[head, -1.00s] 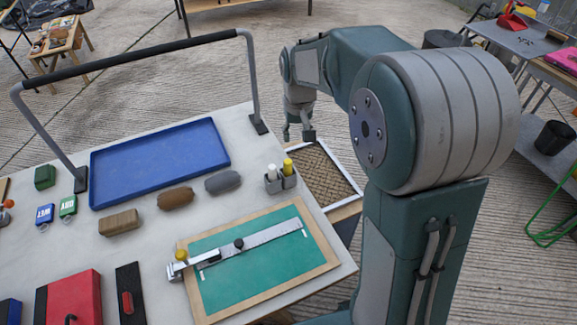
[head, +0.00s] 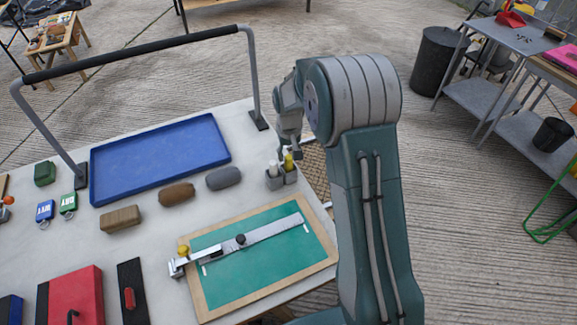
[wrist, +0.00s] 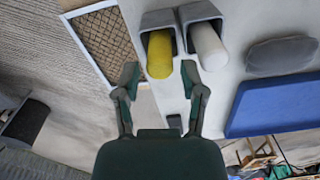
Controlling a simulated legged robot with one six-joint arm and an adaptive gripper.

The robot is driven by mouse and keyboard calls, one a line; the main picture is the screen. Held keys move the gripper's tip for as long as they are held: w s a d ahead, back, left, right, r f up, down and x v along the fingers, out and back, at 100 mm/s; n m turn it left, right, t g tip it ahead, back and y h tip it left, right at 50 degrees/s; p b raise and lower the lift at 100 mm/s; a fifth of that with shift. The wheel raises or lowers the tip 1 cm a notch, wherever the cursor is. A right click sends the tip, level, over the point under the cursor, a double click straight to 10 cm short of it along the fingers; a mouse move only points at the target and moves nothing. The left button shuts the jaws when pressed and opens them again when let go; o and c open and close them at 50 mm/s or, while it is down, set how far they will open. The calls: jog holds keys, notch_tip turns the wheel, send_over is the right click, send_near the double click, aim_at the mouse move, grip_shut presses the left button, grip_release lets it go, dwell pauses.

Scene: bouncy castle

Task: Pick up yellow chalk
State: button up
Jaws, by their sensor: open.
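The yellow chalk (wrist: 160,55) is a thick stick standing in a grey two-slot holder (wrist: 158,20) near the table's right edge. It also shows in the head view (head: 288,162), partly behind my gripper. A white chalk (wrist: 208,46) stands in the other slot beside it. My gripper (wrist: 160,80) is open and empty, with its fingertips just short of the yellow chalk, one to either side of its line in the wrist view. In the head view my gripper (head: 292,152) is close by the holder, its fingers small and partly hidden.
A blue tray (head: 160,160) lies left of the holder, with a grey eraser-like block (head: 223,178) between. A green board (head: 265,255) with a metal ruler lies in front. A grey rail (head: 252,85) rises behind. A framed mesh panel (wrist: 104,45) is beside the table.

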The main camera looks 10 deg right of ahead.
aim_at(289, 168)
notch_tip(289, 168, down, 4)
jog(key=shift+w+f, duration=0.1)
jog(key=shift+w, duration=0.05)
jog(key=c, duration=0.7)
